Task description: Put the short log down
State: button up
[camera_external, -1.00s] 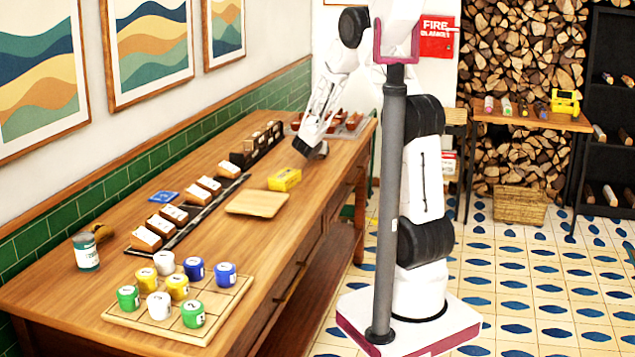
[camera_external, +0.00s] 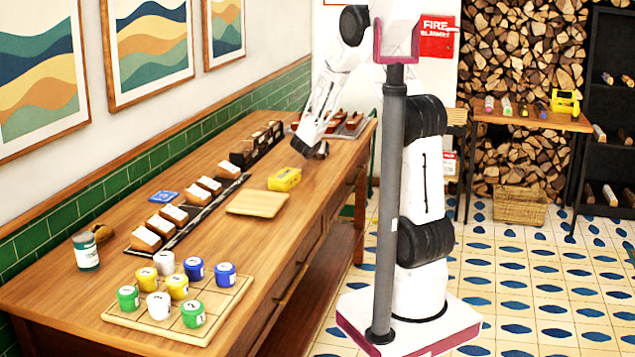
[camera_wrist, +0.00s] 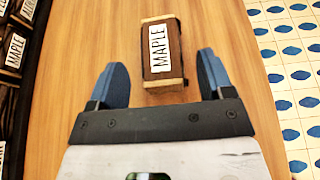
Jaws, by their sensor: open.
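A short dark-brown log (camera_wrist: 161,52) with pale ends and a white MAPLE label lies on the wooden table (camera_wrist: 85,55) in the wrist view. My gripper (camera_wrist: 162,62) is open, with one blue finger on each side of the log's near part and a visible gap on both sides. In the external view my gripper (camera_external: 309,150) is low over the far part of the table, beyond the yellow box. The log cannot be made out clearly there beside the dark gripper.
A dark rack of labelled logs (camera_wrist: 14,50) stands left in the wrist view. In the external view, a yellow box (camera_external: 284,179), a wooden board (camera_external: 257,203) and a tray of reddish blocks (camera_external: 350,126) are near. The table's right edge is close to the log.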

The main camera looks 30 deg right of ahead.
jog(key=v, duration=1)
jog(key=shift+r, duration=0.1)
dwell(0.5)
jog(key=s+d+r+m+g, duration=0.1)
jog(key=s+r+m+g, duration=0.1)
jog(key=s+r+m, duration=0.4)
jog(key=s+d+r+m+g+y, duration=0.15)
jog(key=s+m, duration=0.25)
jog(key=s, duration=0.5)
jog(key=s+d+r+m+g+h, duration=0.1)
jog(key=s+d+r+m+g, duration=0.15)
jog(key=s+r+m, duration=0.35)
jog(key=s+a+r+m+y, duration=0.1)
jog(key=s+a+m+y, duration=0.2)
jog(key=s, duration=0.5)
jog(key=s+a+r+m+y, duration=0.1)
jog(key=s+a+m+y, duration=0.2)
jog(key=s, duration=0.5)
jog(key=s+a+m+g+y, duration=0.1)
jog(key=s+a+m+y, duration=0.2)
jog(key=s+m, duration=0.2)
jog(key=s, duration=0.3)
jog(key=shift+s+a+r, duration=0.4)
